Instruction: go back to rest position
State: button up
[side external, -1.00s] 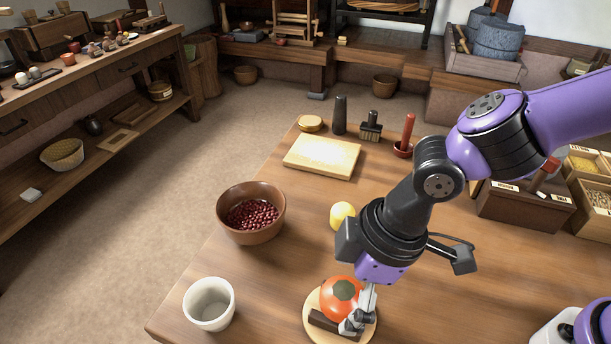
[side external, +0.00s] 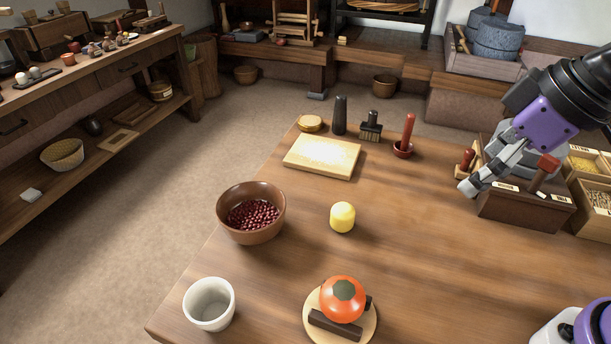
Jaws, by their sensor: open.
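My gripper (side external: 468,189) is at the right of the side view, raised in front of a dark wooden box (side external: 524,210). It is open, and nothing shows between its fingers. An orange persimmon-like fruit (side external: 343,298) with a dark green top sits on a round pale wooden plate (side external: 369,328) at the table's front. A dark brown bar (side external: 334,325) lies on the plate in front of the fruit. My gripper is well apart from the plate.
The table (side external: 430,250) holds a bowl of red beans (side external: 251,228), a white cup (side external: 209,304), a yellow cylinder (side external: 342,217), a pale board (side external: 322,157), a brush (side external: 370,127) and a red-handled tool (side external: 407,133). Grain boxes (side external: 590,190) stand at right. The table's middle right is clear.

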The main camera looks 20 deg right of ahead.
jog(key=s+d+f+m+t+h, duration=0.1)
jog(key=s+d+m, duration=0.1)
jog(key=d+m, duration=0.2)
jog(key=d, duration=0.3)
jog(key=shift+h, duration=0.3)
